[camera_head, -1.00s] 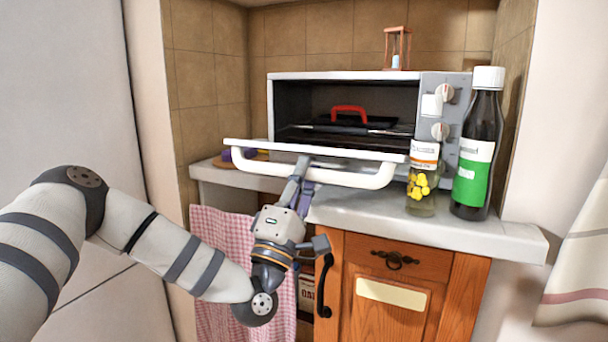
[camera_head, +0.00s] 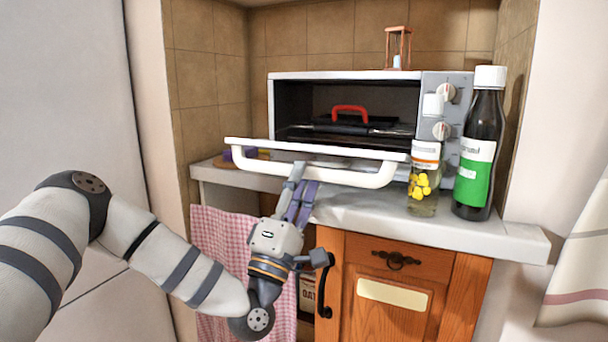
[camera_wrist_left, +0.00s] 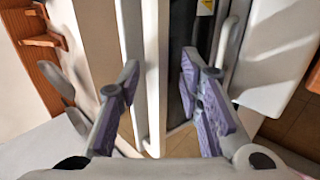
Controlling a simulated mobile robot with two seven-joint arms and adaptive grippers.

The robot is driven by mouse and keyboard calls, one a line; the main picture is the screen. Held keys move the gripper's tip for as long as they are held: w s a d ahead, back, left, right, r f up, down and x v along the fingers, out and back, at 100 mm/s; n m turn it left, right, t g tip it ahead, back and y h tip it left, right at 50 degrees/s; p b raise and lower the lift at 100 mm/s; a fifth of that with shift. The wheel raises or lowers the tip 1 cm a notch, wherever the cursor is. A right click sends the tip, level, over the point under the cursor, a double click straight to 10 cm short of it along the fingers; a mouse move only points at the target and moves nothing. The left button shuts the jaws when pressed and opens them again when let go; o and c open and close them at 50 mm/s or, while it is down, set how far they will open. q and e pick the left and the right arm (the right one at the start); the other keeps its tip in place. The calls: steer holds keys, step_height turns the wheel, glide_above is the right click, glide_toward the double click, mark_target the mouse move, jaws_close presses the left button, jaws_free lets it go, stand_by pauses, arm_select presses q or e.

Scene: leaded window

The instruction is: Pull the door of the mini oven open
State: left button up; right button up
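The mini oven (camera_head: 340,76) stands on the counter with its dark inside showing. Its door (camera_head: 250,144) is swung down, seen nearly edge-on, with the white bar handle (camera_head: 370,179) along its front. My left gripper (camera_head: 298,178) is just below and in front of the handle, its fingertips close under the bar; I cannot tell whether they touch it. In the left wrist view its two purple-padded fingers (camera_wrist_left: 160,85) are spread apart, with pale and dark surfaces behind the gap and nothing clearly gripped. My right gripper is not in view.
A bottle with yellow contents (camera_head: 423,182) and a dark bottle with a green label (camera_head: 478,150) stand right of the door. An hourglass (camera_head: 397,48) is on the oven. A red-handled item (camera_head: 350,112) is inside. The counter (camera_head: 450,228) overhangs wooden cabinets (camera_head: 390,290).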

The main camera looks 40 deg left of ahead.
arm_select(q)
steer(key=v, duration=1)
